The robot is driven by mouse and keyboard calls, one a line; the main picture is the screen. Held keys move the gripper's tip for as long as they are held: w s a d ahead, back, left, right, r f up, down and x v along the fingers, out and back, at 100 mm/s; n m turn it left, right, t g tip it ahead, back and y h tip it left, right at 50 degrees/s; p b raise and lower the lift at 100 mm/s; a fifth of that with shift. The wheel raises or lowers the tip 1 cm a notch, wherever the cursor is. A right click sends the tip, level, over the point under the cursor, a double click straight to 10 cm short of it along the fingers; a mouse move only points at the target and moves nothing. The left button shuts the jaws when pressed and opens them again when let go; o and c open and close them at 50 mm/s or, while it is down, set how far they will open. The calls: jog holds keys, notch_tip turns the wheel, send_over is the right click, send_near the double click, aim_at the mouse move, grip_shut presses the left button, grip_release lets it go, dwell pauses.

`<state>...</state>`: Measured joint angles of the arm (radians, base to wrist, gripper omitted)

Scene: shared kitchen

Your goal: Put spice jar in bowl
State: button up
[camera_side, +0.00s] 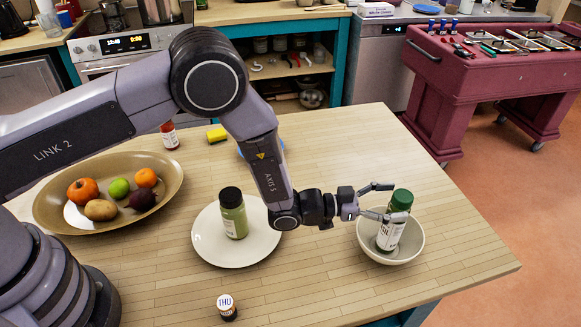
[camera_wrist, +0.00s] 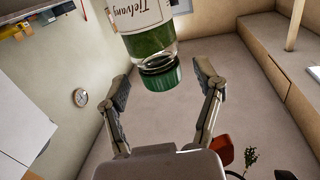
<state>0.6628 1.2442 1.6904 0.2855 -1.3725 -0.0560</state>
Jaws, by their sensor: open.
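The spice jar (camera_side: 388,236) has a green lid, clear glass and a white label. It stands in the pale bowl (camera_side: 414,247), leaning slightly. In the side view my gripper (camera_side: 377,201) is at the jar's upper part, level with the bowl's left side, its fingers spread. In the wrist view the jar (camera_wrist: 150,28) appears lid-down between the spread fingers of my gripper (camera_wrist: 163,88), with a visible gap on each side. The jar's base is partly hidden by the bowl's near wall in the side view.
A white plate (camera_side: 208,248) holds a green jar with a black lid (camera_side: 232,213). A small bottle (camera_side: 227,307) stands at the front. The table's right side is clear.

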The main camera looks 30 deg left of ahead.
jog(key=v, duration=1)
jog(key=w+a+r+n+t+y, duration=0.15)
jog(key=w+a+r+y, duration=0.5)
jog(key=r, duration=0.65)
jog(key=s+a+r+n+g+y, duration=0.1)
jog(key=a+r+n+y, duration=0.1)
jog(key=a+r, duration=0.4)
jog(key=s+a+r+n+y, duration=0.2)
jog(key=a+r, duration=0.2)
jog(key=a, duration=0.4)
jog(key=s+a+r+n+g+y, duration=0.25)
jog(key=s+a+r, duration=0.25)
jog(key=s+a, duration=0.65)
jog(key=s+a+n+g+y, duration=0.1)
jog(key=s+a+n+g, duration=0.1)
jog(key=s, duration=1.4)
jog(key=shift+s+a+f+n+g+y, duration=0.3)
jog(key=shift+s+n+g, duration=0.1)
jog(key=shift+g, duration=0.1)
